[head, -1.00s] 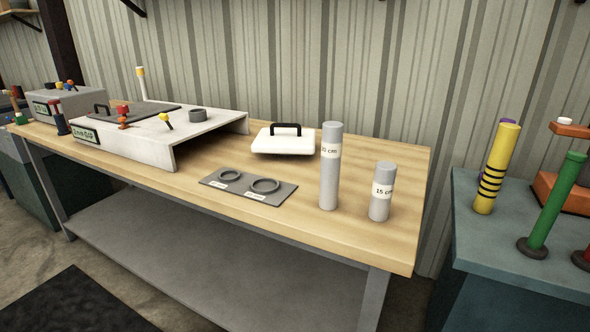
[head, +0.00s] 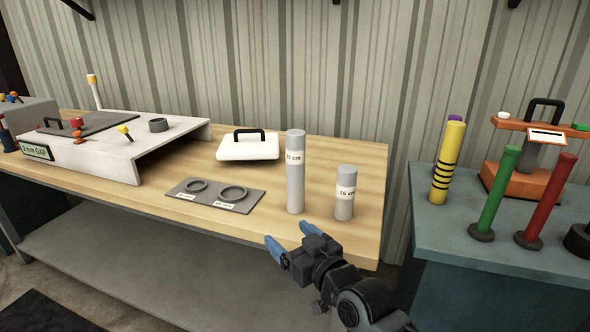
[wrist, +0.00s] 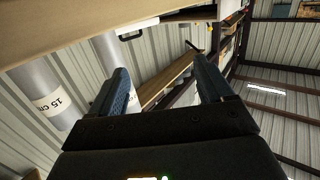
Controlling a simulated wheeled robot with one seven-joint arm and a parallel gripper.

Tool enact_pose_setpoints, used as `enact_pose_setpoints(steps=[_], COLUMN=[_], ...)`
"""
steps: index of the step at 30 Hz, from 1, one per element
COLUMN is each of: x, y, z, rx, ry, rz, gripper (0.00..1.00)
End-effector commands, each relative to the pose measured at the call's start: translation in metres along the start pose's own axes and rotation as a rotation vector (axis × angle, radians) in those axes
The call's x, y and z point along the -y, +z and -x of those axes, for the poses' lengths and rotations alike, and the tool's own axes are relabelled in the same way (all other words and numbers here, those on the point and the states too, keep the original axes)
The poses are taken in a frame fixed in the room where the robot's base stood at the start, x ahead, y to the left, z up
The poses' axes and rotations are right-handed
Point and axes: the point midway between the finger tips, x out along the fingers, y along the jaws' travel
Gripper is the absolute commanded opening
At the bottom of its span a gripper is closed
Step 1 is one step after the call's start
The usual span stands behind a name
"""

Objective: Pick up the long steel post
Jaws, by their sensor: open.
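The long steel post (head: 295,172) is a tall grey cylinder with a white label, standing upright near the bench's right end. A shorter grey post (head: 344,193) labelled 15 cm stands upright just to its right. My gripper (head: 272,250) is open and empty at the bench's front edge, in front of and lower in the picture than the long post, apart from it. In the wrist view, my blue fingers (wrist: 160,85) are spread with nothing held. The short post (wrist: 45,92) shows at the left there, and the long post (wrist: 112,60) is partly hidden behind the left finger.
A grey plate (head: 214,196) with two rings lies left of the posts. A white block with a black handle (head: 248,147) sits behind. A white platform (head: 130,135) stands left. A teal bench (head: 505,245) at right holds coloured posts. Bare wood lies right of the short post.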

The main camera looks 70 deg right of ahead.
Motion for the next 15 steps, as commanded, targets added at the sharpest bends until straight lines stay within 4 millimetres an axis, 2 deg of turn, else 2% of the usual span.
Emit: enact_pose_setpoints(steps=[1, 6, 10, 15], x=[-0.018, -0.065, -0.087, -0.096], y=[-0.019, -0.056, -0.074, -0.082], z=[-0.019, -0.058, -0.072, -0.083], rx=[-0.022, -0.055, -0.07, -0.076], ry=[0.033, 0.101, 0.126, 0.136], rz=[-0.006, -0.015, -0.019, -0.019], gripper=[0.8, 0.8, 0.8, 0.8])
